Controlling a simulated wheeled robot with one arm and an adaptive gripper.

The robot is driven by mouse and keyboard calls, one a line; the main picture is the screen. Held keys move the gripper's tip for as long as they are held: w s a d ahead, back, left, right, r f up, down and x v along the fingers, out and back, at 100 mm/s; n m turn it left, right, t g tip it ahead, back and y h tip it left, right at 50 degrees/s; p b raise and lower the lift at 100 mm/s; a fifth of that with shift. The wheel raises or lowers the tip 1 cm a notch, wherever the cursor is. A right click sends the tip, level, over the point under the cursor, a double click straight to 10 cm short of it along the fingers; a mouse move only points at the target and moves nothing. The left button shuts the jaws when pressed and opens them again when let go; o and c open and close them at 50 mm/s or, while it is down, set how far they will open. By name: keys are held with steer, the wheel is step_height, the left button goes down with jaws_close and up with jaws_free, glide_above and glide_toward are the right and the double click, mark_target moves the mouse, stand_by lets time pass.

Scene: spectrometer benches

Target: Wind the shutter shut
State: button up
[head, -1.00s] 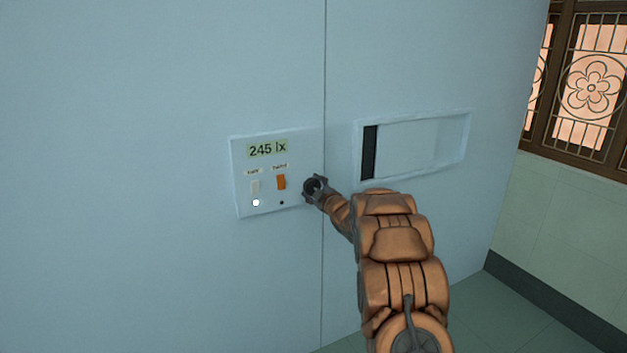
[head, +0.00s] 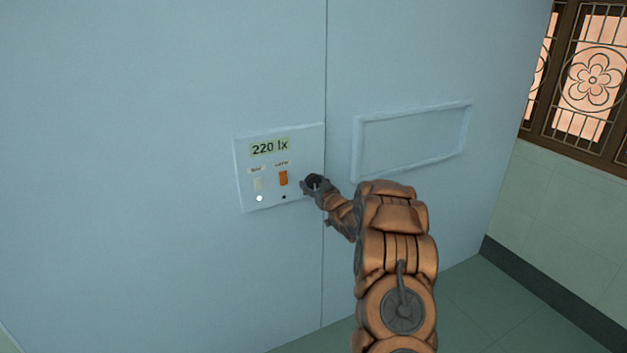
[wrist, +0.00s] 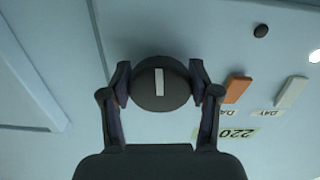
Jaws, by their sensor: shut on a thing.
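My gripper (head: 318,191) is at the right edge of the control panel (head: 248,187). In the wrist view its two fingers (wrist: 160,88) are closed on opposite sides of a dark round knob (wrist: 158,100). The knob's white line stands nearly upright in that view. The shutter (head: 410,140) is a pale blue panel inside a raised rectangular frame, right of my gripper. It fills the frame, with no dark opening showing. The panel's readout (head: 270,147) says 220 lx.
The panel carries an orange switch (head: 283,178), a pale switch (head: 257,184), a lit white lamp (head: 259,198) and a small dark dot (head: 284,197). A vertical seam runs down the wall beside my gripper. A barred window (head: 590,85) is at the far right.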

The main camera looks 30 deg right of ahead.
steer(key=shift+a+m, duration=0.1)
steer(key=shift+m, duration=0.5)
steer(key=o, duration=1.2)
steer(key=shift+c, duration=0.2)
steer(key=shift+s, duration=0.15)
steer(key=s+a, duration=0.1)
steer(key=s, duration=1)
steer(key=shift+s, duration=0.35)
